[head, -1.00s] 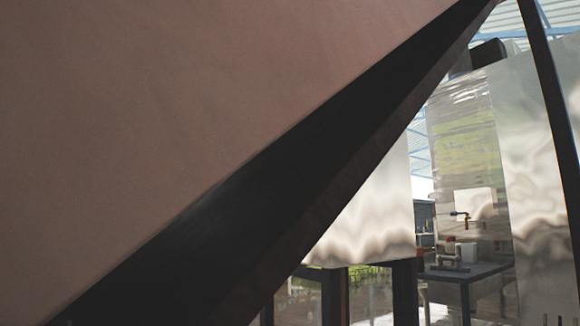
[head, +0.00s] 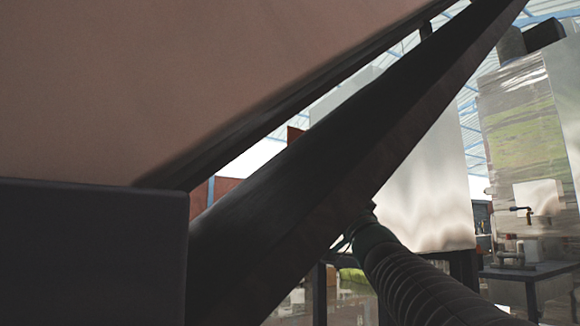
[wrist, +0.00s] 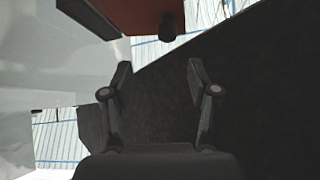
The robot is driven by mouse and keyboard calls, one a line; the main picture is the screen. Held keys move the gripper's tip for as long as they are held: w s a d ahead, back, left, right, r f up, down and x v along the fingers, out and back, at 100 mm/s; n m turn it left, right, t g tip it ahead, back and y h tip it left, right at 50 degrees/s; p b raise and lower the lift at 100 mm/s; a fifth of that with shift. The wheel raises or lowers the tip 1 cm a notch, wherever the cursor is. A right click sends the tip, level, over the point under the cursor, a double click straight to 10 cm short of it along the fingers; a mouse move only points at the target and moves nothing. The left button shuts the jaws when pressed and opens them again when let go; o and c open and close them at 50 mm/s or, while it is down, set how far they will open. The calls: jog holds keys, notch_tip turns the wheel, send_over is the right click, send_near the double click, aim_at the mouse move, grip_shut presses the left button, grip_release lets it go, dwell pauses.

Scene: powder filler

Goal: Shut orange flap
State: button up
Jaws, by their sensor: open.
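An orange-brown panel (wrist: 140,15), likely the orange flap, shows at the top of the wrist view with a dark cylindrical knob (wrist: 168,25) at its lower edge. Only its lower part is in frame. My gripper (wrist: 160,67) is open and empty, below the panel and apart from it in the picture. A dark flat surface fills the view behind the fingers. In the head view, small orange-brown pieces (head: 294,134) show behind a dark diagonal beam. I cannot tell whether they belong to the flap. My gripper cannot be made out there.
The dark beam (head: 300,170) crosses the head view close by. A large brownish surface (head: 170,80) fills the upper left, above a dark block (head: 90,250). A ribbed dark hose (head: 410,275) is at lower right. Shiny metal cabinets (head: 425,190) and a table (head: 530,270) stand behind.

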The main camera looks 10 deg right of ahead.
aim_at(308, 154)
jog(key=shift+n+y, duration=0.5)
jog(key=shift+y, duration=0.2)
jog(key=p+x, duration=0.2)
jog(key=x, duration=0.5)
jog(key=p+x, duration=0.3)
jog(key=x, duration=0.4)
jog(key=shift+s+a+r, duration=0.15)
jog(key=shift+a+r, duration=0.05)
jog(key=shift+r, duration=0.2)
grip_shut()
